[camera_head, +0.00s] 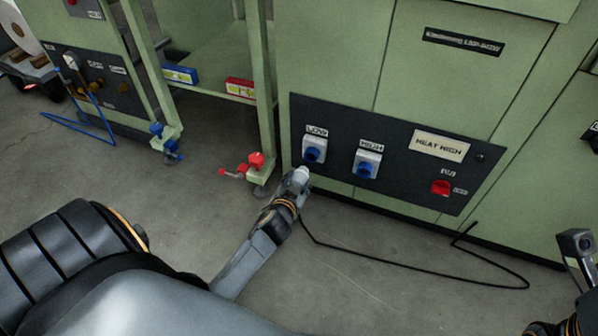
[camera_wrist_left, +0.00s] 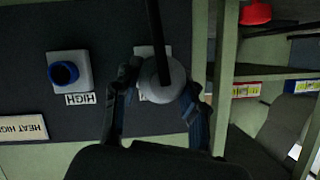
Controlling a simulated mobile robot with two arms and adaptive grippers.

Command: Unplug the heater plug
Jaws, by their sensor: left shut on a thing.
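My left gripper (camera_head: 297,182) is shut on the pale grey heater plug (camera_head: 303,173), just below and in front of the LOW socket (camera_head: 314,150). The socket's blue face shows above the plug, so the plug looks apart from it. In the left wrist view, the fingers of my left gripper (camera_wrist_left: 160,105) flank the round plug (camera_wrist_left: 168,80), which hides most of the LOW socket. A black cable (camera_head: 410,266) runs from the plug across the floor to the cabinet. Part of my right arm shows at the right edge; its jaw state is unclear.
The HIGH socket (camera_head: 367,164), also blue-faced, sits to the right on the dark panel (camera_head: 400,185), with a HEAT HIGH sign (camera_head: 439,145) and a red switch (camera_head: 441,188). A green frame leg with a red clamp (camera_head: 256,160) stands close left of the gripper.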

